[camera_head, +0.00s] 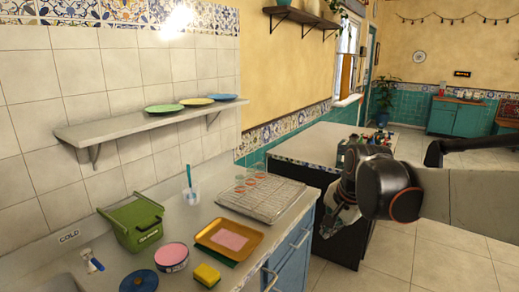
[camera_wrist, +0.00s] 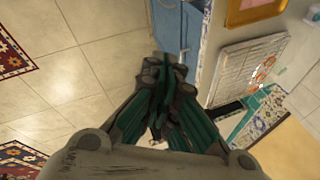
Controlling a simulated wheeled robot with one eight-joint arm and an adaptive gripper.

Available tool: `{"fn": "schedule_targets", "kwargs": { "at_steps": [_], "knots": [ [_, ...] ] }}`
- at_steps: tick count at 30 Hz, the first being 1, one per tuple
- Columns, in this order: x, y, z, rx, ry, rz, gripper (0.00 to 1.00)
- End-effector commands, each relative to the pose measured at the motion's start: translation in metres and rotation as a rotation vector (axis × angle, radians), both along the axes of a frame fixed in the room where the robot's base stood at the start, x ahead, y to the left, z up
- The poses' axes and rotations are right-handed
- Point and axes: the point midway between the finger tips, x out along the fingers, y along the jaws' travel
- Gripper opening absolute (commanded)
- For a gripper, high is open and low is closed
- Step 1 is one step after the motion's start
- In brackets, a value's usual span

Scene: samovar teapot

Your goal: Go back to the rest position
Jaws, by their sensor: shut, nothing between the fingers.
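My gripper (camera_head: 338,222) hangs off the right side of the counter in the head view, in front of a dark cabinet. In the wrist view my gripper (camera_wrist: 168,62) points down past the counter's edge, with its fingertips together and nothing between them. Below it are the tiled floor and the blue cabinet front (camera_wrist: 178,28). My arm reaches in from the right of the head view. No samovar or teapot can be made out clearly.
The counter holds a wire rack (camera_head: 262,198), a gold tray (camera_head: 208,236), a green bin (camera_head: 133,222), a pink-topped tin (camera_head: 171,257) and a yellow sponge (camera_head: 207,275). A second counter (camera_head: 312,145) with small items stands behind my gripper. Open floor (camera_head: 400,250) lies at right.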

Motion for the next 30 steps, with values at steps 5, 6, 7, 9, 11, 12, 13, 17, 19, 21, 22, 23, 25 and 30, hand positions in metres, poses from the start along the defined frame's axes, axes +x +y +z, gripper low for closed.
{"fn": "schedule_targets", "kwargs": {
  "at_steps": [5, 6, 7, 9, 11, 12, 13, 17, 19, 21, 22, 23, 25, 30],
  "knots": [
    [-0.058, -0.004, 0.011, -0.108, -0.063, 0.187, 0.0],
    [-0.07, -0.005, 0.012, -0.134, -0.076, 0.229, 0.0],
    [-0.079, -0.005, 0.013, -0.154, -0.086, 0.261, 0.0],
    [-0.1, -0.007, 0.012, -0.2, -0.108, 0.334, 0.0],
    [-0.117, -0.008, 0.011, -0.241, -0.128, 0.396, 0.0],
    [-0.129, -0.009, 0.009, -0.268, -0.139, 0.437, 0.0],
    [-0.138, -0.009, 0.007, -0.29, -0.148, 0.468, 0.0],
    [-0.172, -0.012, -0.003, -0.383, -0.183, 0.598, 0.0],
    [-0.187, -0.013, -0.009, -0.427, -0.199, 0.66, 0.0],
    [-0.199, -0.014, -0.015, -0.468, -0.211, 0.713, 0.0],
    [-0.203, -0.015, -0.017, -0.482, -0.216, 0.731, 0.0],
    [-0.206, -0.015, -0.019, -0.495, -0.219, 0.748, 0.0],
    [-0.213, -0.016, -0.023, -0.519, -0.226, 0.778, 0.0],
    [-0.218, -0.016, -0.027, -0.542, -0.232, 0.809, 0.0]
  ]
}}
